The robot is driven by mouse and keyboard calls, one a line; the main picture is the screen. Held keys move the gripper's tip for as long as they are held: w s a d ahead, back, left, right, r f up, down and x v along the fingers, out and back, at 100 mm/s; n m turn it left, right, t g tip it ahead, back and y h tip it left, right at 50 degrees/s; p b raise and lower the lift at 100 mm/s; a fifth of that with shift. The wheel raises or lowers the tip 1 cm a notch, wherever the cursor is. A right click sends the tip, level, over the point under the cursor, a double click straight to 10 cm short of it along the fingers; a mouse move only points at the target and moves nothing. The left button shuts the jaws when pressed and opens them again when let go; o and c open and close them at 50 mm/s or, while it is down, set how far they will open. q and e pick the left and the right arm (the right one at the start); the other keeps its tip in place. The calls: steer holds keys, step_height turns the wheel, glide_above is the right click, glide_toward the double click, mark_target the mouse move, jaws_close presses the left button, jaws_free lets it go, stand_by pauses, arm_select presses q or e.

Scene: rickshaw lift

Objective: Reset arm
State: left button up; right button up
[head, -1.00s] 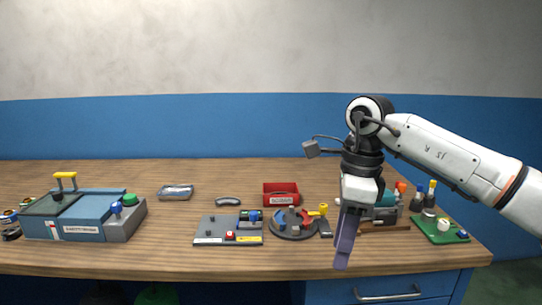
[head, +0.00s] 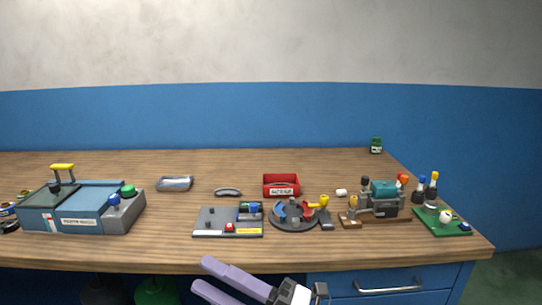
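My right gripper (head: 222,283) shows at the bottom of the head view, in front of the table's front edge and below the tabletop. Its two purple fingers point left and stand apart, with nothing between them. Most of the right arm is out of the picture. My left gripper is not in the picture.
The wooden table (head: 330,250) holds a blue machine (head: 80,208) at left, a grey board (head: 215,222), a red bin (head: 281,185), a round tray (head: 295,222), a teal device (head: 384,196) and a green board (head: 440,222). A green jar (head: 376,145) stands at the back right.

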steer(key=d+f+m+t+h, duration=0.9)
steer(key=d+f+m+h, duration=0.5)
steer(key=f+m, duration=0.55)
steer(key=s+d+f+m+g+h, duration=0.2)
steer(key=s+d+f+m, duration=0.3)
steer(key=s+f, duration=0.3)
steer(key=s+d+f+m+g+h, duration=0.2)
steer(key=s+d+f+m+g, duration=0.3)
steer(key=s+f, duration=0.4)
steer(key=shift+s+d+h, duration=0.3)
steer(key=shift+s+d, duration=0.1)
steer(key=shift+d, duration=0.25)
